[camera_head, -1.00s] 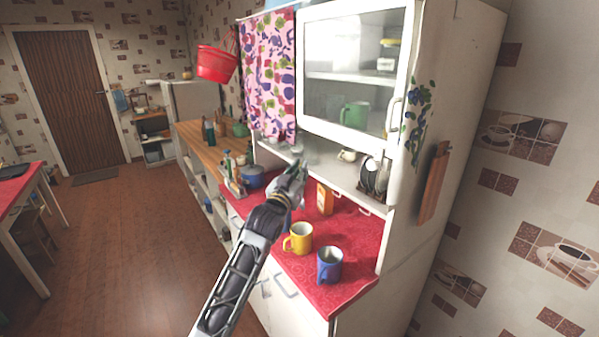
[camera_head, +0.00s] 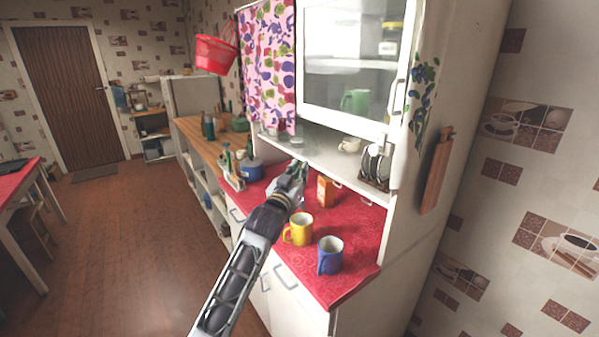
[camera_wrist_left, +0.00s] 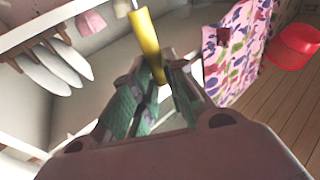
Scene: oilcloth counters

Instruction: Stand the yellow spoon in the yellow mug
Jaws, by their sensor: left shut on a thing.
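The yellow mug (camera_head: 303,227) stands upright on the red countertop, with its handle to the left. My left gripper (camera_head: 299,170) is above the counter, behind the mug in the picture and apart from it. In the left wrist view my left gripper (camera_wrist_left: 158,88) is shut on the yellow spoon (camera_wrist_left: 147,42), whose yellow length sticks out beyond the fingertips. The spoon's far end is cut off by the top of that view. The spoon cannot be made out in the head view. My right gripper is in neither view.
A blue mug (camera_head: 330,257) stands just right of the yellow mug. An orange box (camera_head: 325,190) is behind them. A dish rack with plates (camera_head: 376,165) sits on the shelf at right. A blue pot (camera_head: 249,170) and bottles are at left. The red counter's front (camera_head: 345,285) is clear.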

